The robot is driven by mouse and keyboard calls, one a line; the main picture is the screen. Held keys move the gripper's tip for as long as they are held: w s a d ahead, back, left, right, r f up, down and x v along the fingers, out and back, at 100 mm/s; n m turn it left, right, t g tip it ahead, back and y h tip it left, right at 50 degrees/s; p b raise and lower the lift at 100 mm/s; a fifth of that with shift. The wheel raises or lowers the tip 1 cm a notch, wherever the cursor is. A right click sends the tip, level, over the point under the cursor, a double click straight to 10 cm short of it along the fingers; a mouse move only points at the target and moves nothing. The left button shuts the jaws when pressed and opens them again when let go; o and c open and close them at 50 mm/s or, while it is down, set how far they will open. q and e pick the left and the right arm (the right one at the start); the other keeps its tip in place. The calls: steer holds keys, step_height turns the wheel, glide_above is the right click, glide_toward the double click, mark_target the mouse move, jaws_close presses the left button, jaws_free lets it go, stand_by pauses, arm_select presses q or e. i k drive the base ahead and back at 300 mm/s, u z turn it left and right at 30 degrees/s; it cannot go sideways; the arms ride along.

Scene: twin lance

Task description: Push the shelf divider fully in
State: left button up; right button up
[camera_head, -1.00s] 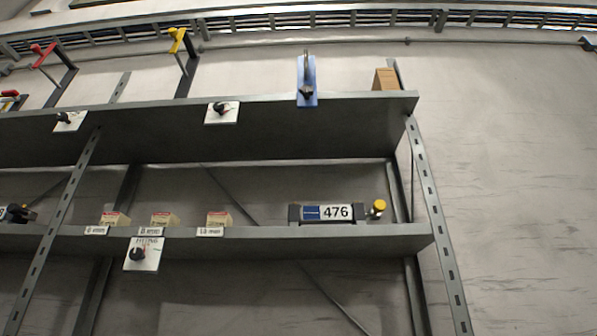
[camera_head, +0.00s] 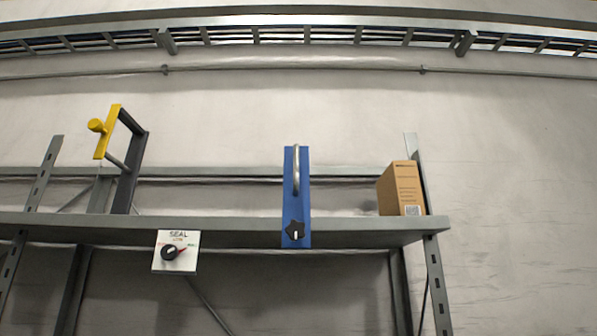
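The shelf divider appears to be the upright blue panel (camera_head: 292,215) on the top shelf (camera_head: 350,231). It has a curved metal handle on its face and a black star knob near its bottom. Its lower front end overlaps the shelf's front edge in the picture and reaches slightly below it. How deep it sits on the shelf cannot be told. Neither of my grippers shows in the head view.
A brown cardboard box (camera_head: 400,188) stands right of the divider by the end post. A yellow-handled lever (camera_head: 108,132) on a dark bracket stands to the left. A white SEAL dial plate (camera_head: 176,252) hangs on the shelf edge. The shelf beside the divider is clear.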

mark_target(296, 200)
steer(key=u, duration=0.8)
steer(key=k, duration=0.55)
steer(key=z, duration=1.25)
